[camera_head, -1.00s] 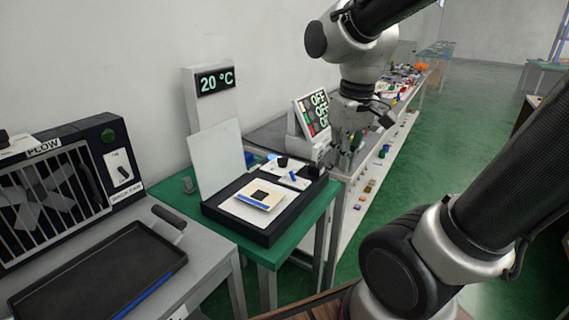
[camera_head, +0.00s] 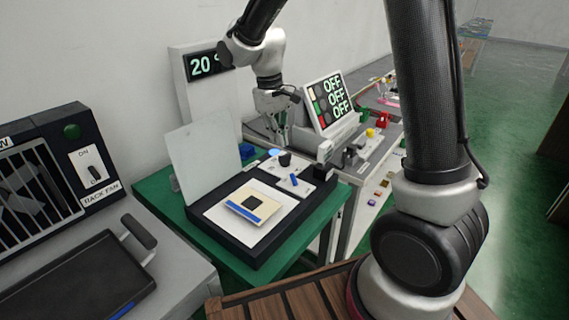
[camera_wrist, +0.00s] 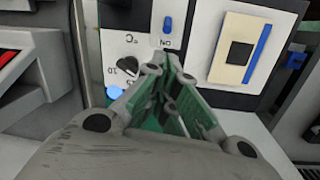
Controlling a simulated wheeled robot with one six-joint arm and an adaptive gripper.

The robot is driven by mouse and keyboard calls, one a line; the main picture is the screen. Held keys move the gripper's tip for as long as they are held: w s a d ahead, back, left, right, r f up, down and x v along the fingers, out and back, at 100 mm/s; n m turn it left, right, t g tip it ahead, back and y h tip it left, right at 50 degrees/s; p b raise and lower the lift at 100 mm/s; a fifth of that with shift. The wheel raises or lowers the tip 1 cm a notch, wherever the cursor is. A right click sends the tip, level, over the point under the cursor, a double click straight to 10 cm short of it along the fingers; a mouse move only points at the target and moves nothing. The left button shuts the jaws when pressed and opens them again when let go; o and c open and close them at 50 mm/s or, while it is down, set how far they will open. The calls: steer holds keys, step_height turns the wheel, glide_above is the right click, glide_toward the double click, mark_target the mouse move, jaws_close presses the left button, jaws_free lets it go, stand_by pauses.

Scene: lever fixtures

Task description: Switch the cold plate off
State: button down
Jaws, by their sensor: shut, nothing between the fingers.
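The cold plate (camera_head: 222,232) is a black box with a white top, standing on a green table. A beige board with a dark square chip (camera_head: 252,202) lies on it. Its white control panel (camera_head: 306,187) carries a blue switch lever (camera_head: 294,179), a black knob (camera_head: 285,159) and a light blue round lamp (camera_head: 274,152). In the wrist view the blue lever (camera_wrist: 168,24) stands by "ON" lettering, beyond the fingertips. My gripper (camera_head: 283,143) is shut and empty above the panel's far side, apart from the lever. Its fingers (camera_wrist: 172,62) partly cover the panel in the wrist view.
A display reading 20 (camera_head: 205,65) stands behind, partly covered by my arm. A raised white lid (camera_head: 202,145) stands at the plate's back left. An OFF sign box (camera_head: 325,103) is close right of my gripper. A fan unit (camera_head: 60,170) and dark tray (camera_head: 85,275) are at left.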

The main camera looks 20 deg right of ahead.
mark_target(294, 179)
steer(key=f, duration=0.6)
steer(key=d+f, duration=0.1)
steer(key=f, duration=0.3)
steer(key=shift+s+d, duration=0.1)
steer(key=shift+s, duration=0.2)
steer(key=shift+r, duration=0.1)
